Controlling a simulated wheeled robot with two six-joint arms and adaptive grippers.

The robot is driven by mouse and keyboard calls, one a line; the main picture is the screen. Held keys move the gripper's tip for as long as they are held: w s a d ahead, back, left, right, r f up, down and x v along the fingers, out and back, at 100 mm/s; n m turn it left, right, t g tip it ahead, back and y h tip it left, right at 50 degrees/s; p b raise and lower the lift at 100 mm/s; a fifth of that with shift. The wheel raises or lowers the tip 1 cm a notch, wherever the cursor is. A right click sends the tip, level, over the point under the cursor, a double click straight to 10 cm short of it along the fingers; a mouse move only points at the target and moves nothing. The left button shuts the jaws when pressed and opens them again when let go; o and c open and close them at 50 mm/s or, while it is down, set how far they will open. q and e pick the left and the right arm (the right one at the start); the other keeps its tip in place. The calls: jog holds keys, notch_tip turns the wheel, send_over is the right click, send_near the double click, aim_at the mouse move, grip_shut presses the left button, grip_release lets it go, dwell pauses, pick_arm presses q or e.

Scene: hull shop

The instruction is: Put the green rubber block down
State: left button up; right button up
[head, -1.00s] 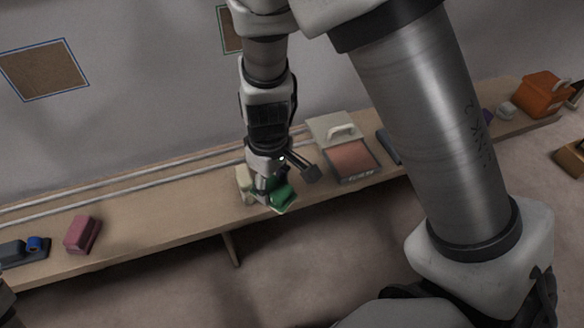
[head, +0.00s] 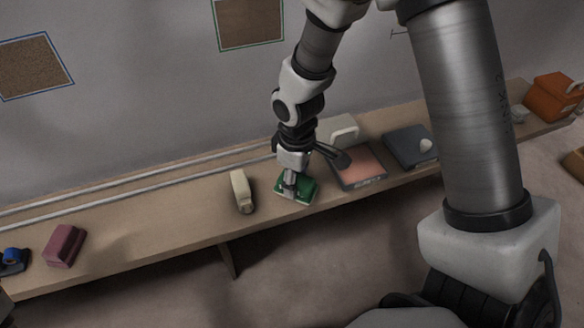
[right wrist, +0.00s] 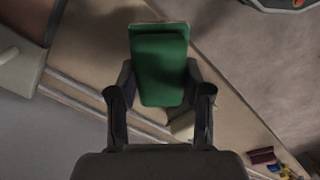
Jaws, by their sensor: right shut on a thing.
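The green rubber block (head: 301,190) is at the shelf's front half, under my right gripper (head: 290,191). In the right wrist view the green block (right wrist: 160,68) lies between the two fingers of my right gripper (right wrist: 160,98), which is shut on its sides. The bench shelf (head: 190,210) lies beneath it; I cannot tell whether the block touches the shelf. My left gripper is not in view.
A cream object (head: 241,191) stands left of the block. An open box with a pinkish inside (head: 357,167) is close on the right, a dark grey case (head: 408,147) beyond it. A maroon block (head: 64,246) lies far left. Shelf between maroon and cream things is clear.

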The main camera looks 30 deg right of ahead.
jog(key=w, duration=0.1)
jog(key=w+d, duration=0.1)
jog(key=w+d+f, duration=0.1)
jog(key=shift+w+d, duration=0.25)
jog(key=shift+w, duration=0.15)
jog(key=shift+w+d+f, duration=0.2)
jog(key=shift+w, duration=0.05)
notch_tip(320, 180, down, 2)
jog(key=shift+s+f+b, duration=0.1)
jog(key=shift+f+b, duration=0.15)
jog(key=shift+b, duration=0.6)
jog(key=shift+f, duration=0.3)
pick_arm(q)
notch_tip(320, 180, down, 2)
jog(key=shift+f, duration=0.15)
pick_arm(e)
jog(key=shift+r, duration=0.1)
jog(key=o, duration=1.2)
jog(key=shift+f, duration=0.2)
